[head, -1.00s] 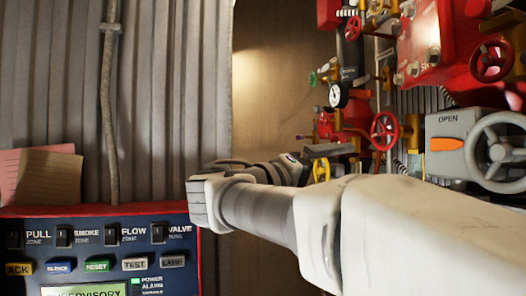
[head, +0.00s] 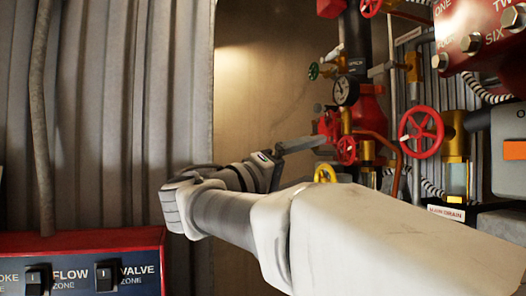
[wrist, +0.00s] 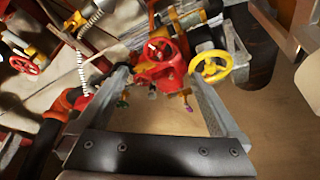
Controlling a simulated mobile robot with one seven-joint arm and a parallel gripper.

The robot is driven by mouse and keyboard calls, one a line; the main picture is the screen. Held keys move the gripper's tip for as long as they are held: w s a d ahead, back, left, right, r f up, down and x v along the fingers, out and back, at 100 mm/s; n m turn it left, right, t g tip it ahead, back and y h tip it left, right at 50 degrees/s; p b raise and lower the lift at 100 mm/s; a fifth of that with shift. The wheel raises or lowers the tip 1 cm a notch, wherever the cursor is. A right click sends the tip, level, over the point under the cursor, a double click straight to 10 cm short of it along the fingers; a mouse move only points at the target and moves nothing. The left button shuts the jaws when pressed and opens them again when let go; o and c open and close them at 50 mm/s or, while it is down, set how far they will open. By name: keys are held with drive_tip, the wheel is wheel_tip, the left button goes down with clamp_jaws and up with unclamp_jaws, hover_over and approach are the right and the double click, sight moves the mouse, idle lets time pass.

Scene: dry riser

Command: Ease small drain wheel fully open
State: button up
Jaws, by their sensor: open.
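My gripper (wrist: 158,76) is open and empty in the wrist view, its fingers apart on either side of a red valve body. A small red handwheel (wrist: 158,50) shows between and just beyond the fingertips. A yellow handwheel (wrist: 210,66) is beside the right fingertip; contact cannot be told. In the head view the small red wheel (head: 346,150) is just right of my gripper (head: 318,143), and the yellow wheel (head: 325,174) is partly hidden behind my arm. No label here names the small drain wheel; a larger red wheel (head: 421,132) is above a MAIN DRAIN plate (head: 446,213).
A pressure gauge (head: 345,91) and a small green wheel (head: 313,71) are above the red valve. A red bolted box (head: 490,35) is at upper right. A switch panel (head: 85,265) is at lower left. Corrugated metal (head: 120,110) lines the left.

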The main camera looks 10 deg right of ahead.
sight(343, 150)
drive_tip(key=p+x, duration=0.1)
drive_tip(key=x, duration=1)
drive_tip(key=shift+d+r, duration=0.15)
drive_tip(key=shift+d, duration=0.1)
drive_tip(key=c, duration=1.3)
drive_tip(key=shift+p, duration=0.3)
